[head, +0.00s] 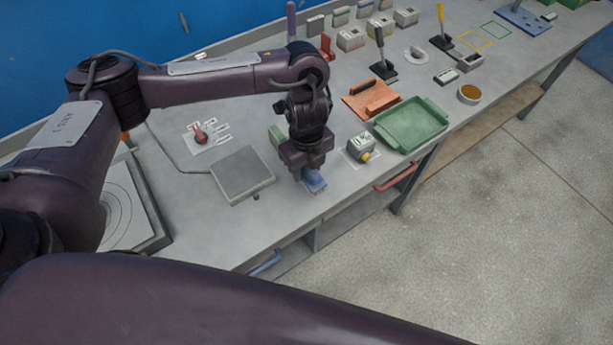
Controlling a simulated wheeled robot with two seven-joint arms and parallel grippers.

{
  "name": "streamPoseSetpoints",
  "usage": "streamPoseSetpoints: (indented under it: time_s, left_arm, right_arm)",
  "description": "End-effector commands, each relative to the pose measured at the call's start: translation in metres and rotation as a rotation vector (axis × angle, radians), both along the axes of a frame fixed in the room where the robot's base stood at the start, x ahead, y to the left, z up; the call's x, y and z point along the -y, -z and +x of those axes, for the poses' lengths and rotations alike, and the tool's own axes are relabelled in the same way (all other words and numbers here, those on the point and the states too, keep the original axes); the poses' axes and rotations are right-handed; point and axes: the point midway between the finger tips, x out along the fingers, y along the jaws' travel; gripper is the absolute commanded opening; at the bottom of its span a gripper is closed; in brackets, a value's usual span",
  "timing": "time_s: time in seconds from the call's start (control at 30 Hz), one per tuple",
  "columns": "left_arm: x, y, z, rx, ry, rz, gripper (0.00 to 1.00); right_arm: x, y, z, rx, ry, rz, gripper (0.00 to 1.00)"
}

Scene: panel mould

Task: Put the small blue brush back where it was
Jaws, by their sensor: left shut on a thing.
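The gripper hides the upper part of the brush. I cannot tell whether the brush touches the bench top. My right gripper is not in view.
The square plate (242,174) lies left of the gripper. Yellow (473,40) and green (496,30) outlines mark the far bench. A red handle (396,177) sticks out in front.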

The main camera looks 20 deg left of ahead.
Motion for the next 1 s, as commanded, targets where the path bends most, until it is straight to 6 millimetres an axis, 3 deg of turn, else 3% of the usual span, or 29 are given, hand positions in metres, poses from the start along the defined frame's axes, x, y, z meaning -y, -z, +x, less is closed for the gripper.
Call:
streamPoseSetpoints:
  time_s: [0.33,0.77,0.8,0.93,1.0]
  left_arm:
    - [0.0,0.041,0.0,-0.001,-0.003,0.0,0.21]
    - [0.0,0.046,0.0,0.0,-0.001,0.0,0.21]
    - [0.0,0.045,0.0,0.001,-0.001,0.001,0.43]
    - [0.0,0.045,0.0,0.001,-0.001,0.001,0.6]
    - [0.0,0.045,0.0,0.001,-0.001,0.001,0.61]
  right_arm:
    - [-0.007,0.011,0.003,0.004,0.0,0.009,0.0]
    - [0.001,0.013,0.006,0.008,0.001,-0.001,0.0]
    - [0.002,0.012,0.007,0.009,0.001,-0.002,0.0]
    - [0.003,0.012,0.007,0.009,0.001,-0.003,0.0]
    - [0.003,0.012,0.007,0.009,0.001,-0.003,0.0]
